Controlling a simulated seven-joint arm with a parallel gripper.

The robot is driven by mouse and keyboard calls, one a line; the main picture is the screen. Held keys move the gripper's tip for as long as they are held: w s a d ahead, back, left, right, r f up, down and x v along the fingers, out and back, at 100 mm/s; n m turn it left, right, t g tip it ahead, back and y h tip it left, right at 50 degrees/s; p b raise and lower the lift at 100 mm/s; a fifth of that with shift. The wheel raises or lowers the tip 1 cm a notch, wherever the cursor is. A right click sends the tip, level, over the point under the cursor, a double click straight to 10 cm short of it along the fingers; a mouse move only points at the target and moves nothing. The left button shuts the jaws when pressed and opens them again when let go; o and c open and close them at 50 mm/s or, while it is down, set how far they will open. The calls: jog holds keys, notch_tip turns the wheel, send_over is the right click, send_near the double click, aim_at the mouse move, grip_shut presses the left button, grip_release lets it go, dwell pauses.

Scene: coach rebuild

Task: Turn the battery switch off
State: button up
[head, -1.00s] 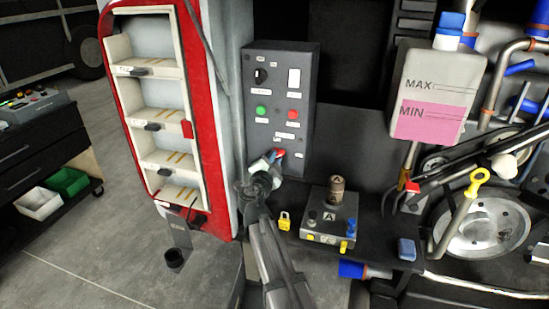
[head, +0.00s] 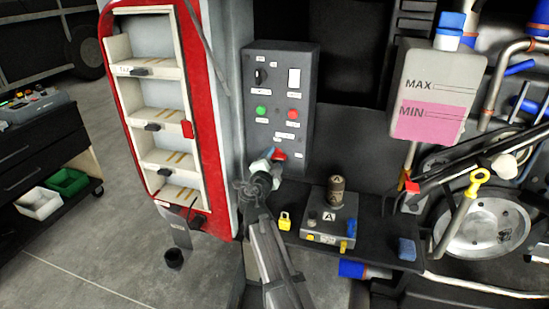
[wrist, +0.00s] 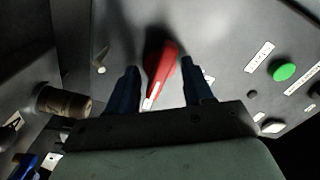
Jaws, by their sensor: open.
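The red switch handle (wrist: 162,72) sits low on the grey control box (head: 254,130). In the head view the red handle (head: 279,155) shows just beyond my gripper (head: 268,164). In the wrist view my gripper (wrist: 164,90) is open, with one dark finger on each side of the red handle. A gap shows between each finger and the handle, and I cannot tell whether either touches it. The handle lies tilted, its pale-marked end pointing down and slightly left in the wrist view.
A yellow padlock (head: 285,221) and a grey unit marked A (head: 318,235) stand on the shelf below.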

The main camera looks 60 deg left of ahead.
jog(key=v, duration=0.9)
dwell(0.6)
jog(key=v, duration=1.3)
jog(key=shift+s+d, duration=0.25)
jog(key=shift+s, duration=0.05)
jog(key=shift+r, duration=0.1)
